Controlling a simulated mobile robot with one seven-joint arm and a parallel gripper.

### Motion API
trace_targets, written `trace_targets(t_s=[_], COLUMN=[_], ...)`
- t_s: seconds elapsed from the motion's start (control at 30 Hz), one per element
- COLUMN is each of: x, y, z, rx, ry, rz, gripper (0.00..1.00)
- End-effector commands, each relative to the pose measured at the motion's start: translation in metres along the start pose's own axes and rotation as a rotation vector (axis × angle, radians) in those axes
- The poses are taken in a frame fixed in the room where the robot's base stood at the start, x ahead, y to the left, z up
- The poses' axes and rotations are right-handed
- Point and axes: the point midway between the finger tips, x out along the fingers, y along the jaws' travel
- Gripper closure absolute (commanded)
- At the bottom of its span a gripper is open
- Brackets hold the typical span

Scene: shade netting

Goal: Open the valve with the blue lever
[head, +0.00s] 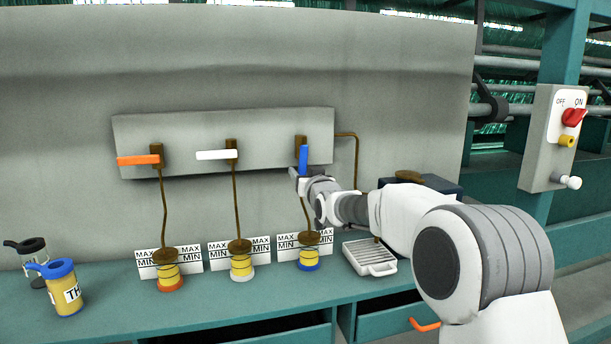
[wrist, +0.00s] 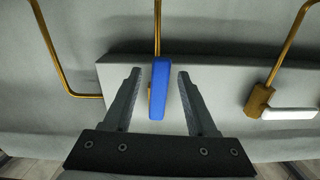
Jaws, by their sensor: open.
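The blue lever (head: 303,158) sits on the rightmost of three brown valves on the grey back panel. It stands upright in the head view, roughly in line with its pipe, while the other two levers lie sideways. In the wrist view, the blue lever (wrist: 159,88) is between the two fingers of my gripper (wrist: 160,74), with a visible gap on each side. My gripper (head: 303,177) is open at the lower end of the lever in the head view. The brown valve body is mostly hidden behind the lever in the wrist view.
An orange lever (head: 138,160) and a white lever (head: 216,155) are on the neighbouring valves; the white one (wrist: 290,114) shows in the wrist view. Below stand yellow jars with MAX/MIN cards (head: 168,262). A bent brown pipe (head: 356,165) runs just right of the panel.

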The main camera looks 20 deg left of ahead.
Motion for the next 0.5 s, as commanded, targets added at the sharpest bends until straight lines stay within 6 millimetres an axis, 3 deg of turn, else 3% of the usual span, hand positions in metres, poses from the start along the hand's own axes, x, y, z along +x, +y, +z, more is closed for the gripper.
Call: trace_targets(t_s=[0.27, 0.5], x=[-0.018, -0.055], y=[0.000, 0.001], z=[0.000, -0.001], rx=[0.000, 0.000], ry=[0.000, 0.001], rz=[0.000, 0.001], gripper=[0.43, 0.43])
